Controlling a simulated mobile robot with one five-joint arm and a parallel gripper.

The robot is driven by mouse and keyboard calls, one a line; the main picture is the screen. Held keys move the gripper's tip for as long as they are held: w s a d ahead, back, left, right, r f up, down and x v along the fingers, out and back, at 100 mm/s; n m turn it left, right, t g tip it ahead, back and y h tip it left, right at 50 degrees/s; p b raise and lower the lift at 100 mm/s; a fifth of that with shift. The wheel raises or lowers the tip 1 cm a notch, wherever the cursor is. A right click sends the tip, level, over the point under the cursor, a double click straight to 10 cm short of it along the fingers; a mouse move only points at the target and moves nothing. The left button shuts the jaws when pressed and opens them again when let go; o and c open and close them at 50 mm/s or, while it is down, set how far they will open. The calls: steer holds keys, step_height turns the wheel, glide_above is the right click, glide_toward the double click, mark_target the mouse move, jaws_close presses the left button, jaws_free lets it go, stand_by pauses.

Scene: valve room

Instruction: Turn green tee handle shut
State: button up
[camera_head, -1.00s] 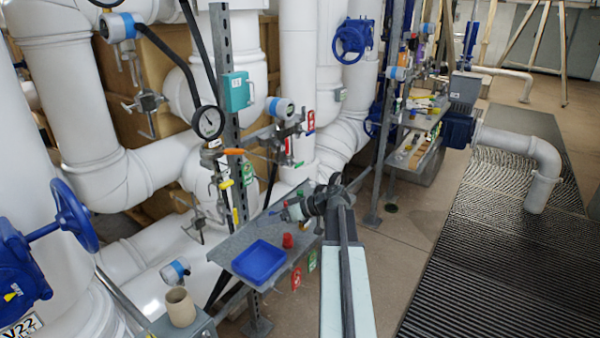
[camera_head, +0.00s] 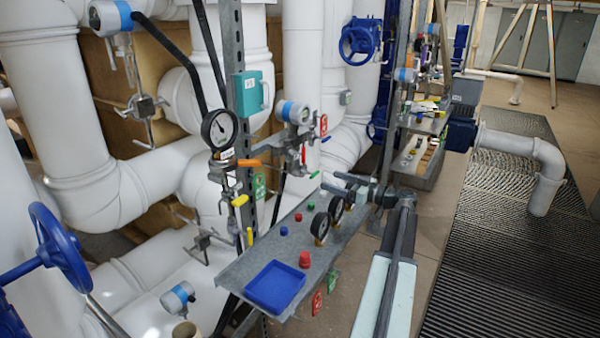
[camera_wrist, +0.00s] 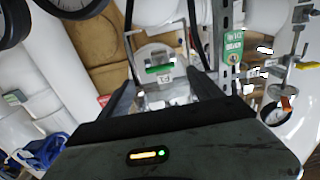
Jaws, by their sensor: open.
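The green tee handle (camera_wrist: 158,69) shows in the wrist view as a short green bar in front of a pale metal fitting. It lies ahead of my gripper (camera_wrist: 160,84), between the lines of its two fingers, and looks apart from them. In the head view, a small green piece (camera_head: 314,174), probably the same handle, shows just left of the fingertips. My gripper (camera_head: 332,182) is open and empty there, above the grey shelf, with its fingers pointing left towards the pipes.
The grey shelf (camera_head: 238,270) holds a blue tray (camera_head: 275,287), a red knob (camera_head: 305,259) and two dial gauges (camera_head: 320,226) close to my gripper. A steel post (camera_head: 232,60) with a gauge and an orange lever (camera_head: 248,163) stands left.

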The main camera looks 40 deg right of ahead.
mark_target(316, 175)
steer(key=shift+d+r, duration=0.1)
steer(key=x, duration=0.8)
steer(key=c, duration=1.4)
